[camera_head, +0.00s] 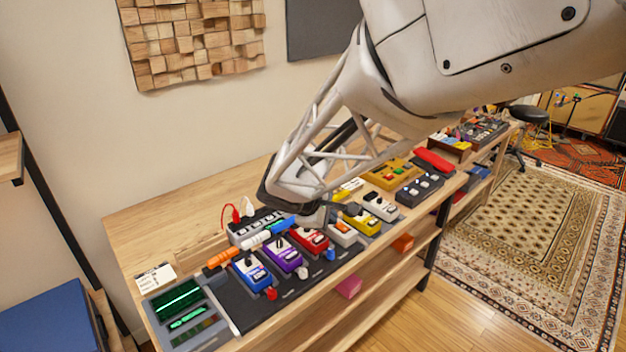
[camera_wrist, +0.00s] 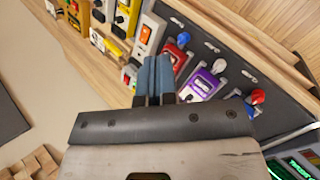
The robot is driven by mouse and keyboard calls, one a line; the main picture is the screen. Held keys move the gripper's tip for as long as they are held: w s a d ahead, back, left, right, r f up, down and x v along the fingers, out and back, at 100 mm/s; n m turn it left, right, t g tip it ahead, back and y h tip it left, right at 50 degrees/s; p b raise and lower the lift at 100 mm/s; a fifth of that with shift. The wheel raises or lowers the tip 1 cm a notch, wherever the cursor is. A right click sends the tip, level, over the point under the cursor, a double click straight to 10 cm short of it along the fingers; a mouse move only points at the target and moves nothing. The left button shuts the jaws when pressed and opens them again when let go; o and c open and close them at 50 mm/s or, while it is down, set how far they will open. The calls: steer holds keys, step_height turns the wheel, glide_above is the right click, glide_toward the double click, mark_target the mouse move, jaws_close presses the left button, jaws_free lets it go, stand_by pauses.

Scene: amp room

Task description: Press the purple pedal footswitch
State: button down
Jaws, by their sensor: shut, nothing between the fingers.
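The purple pedal (camera_head: 283,255) stands on the dark board between a blue pedal (camera_head: 251,273) and a red pedal (camera_head: 310,242). It also shows in the wrist view (camera_wrist: 203,87), right of my fingers. Its footswitch is too small to make out clearly. My gripper (camera_wrist: 154,74) is shut and empty, its two blue-grey fingers together. In the wrist view the fingertips are beside the red pedal (camera_wrist: 176,56), to the left of the purple one. In the head view the fingertips are hard to tell apart from the pedals behind the arm.
Small coloured knobs stand at the pedals' front, one white (camera_head: 302,272). Orange, white and blue cylinders lie behind them. A panel with green displays (camera_head: 180,311) is at the left end. More pedals fill the shelf to the right. Bare wood (camera_head: 170,222) lies behind, toward the wall.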

mark_target(293, 257)
steer(key=w+a+f+n+t, duration=0.2)
steer(key=w+a+f+n, duration=0.2)
steer(key=a, duration=0.5)
steer(key=shift+a+f, duration=0.3)
steer(key=shift+f, duration=0.2)
steer(key=shift+f, duration=0.15)
steer(key=shift+f, duration=4.25)
steer(key=shift+f, duration=0.9)
steer(key=shift+r, duration=0.9)
steer(key=shift+r, duration=0.1)
